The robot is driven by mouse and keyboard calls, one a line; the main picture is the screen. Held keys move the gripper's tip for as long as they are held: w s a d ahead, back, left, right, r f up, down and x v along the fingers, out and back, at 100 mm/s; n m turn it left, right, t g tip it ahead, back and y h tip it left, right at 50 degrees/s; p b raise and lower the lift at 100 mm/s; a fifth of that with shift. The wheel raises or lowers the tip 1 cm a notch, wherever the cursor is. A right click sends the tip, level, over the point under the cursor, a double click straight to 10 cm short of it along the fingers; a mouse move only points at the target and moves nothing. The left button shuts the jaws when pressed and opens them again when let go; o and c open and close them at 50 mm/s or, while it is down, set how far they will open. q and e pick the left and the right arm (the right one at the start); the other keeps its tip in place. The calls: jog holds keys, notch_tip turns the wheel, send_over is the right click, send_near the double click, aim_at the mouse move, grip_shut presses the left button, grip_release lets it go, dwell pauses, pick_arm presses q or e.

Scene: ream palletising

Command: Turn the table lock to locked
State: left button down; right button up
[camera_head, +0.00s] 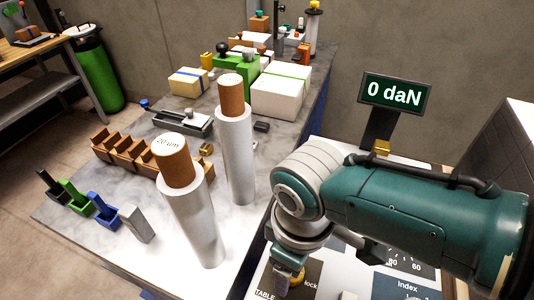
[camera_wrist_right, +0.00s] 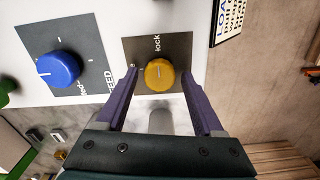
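The table lock is a yellow round knob (camera_wrist_right: 159,75) on a dark plate (camera_wrist_right: 180,46) marked "lock" in the right wrist view. A short pale mark shows on the knob; which setting it points to is unclear. My right gripper (camera_wrist_right: 159,73) is open, with one purple finger on each side of the knob and visible gaps between. In the head view the plate (camera_head: 262,282) reads "TABLE lock", and my gripper's fingers partly hide it. My left gripper is in neither view.
A blue knob (camera_wrist_right: 58,69) on its own dark plate sits left of the lock in the wrist view. A display (camera_head: 395,93) reads "0 daN". Left of the panel, a marble table (camera_head: 120,235) carries two upright rolls, wooden holders and white boxes.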

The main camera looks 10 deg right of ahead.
jog(key=shift+o, duration=0.5)
jog(key=shift+r+p, duration=0.3)
jog(key=shift+r, duration=0.1)
notch_tip(320, 180, up, 9)
jog(key=p, duration=0.3)
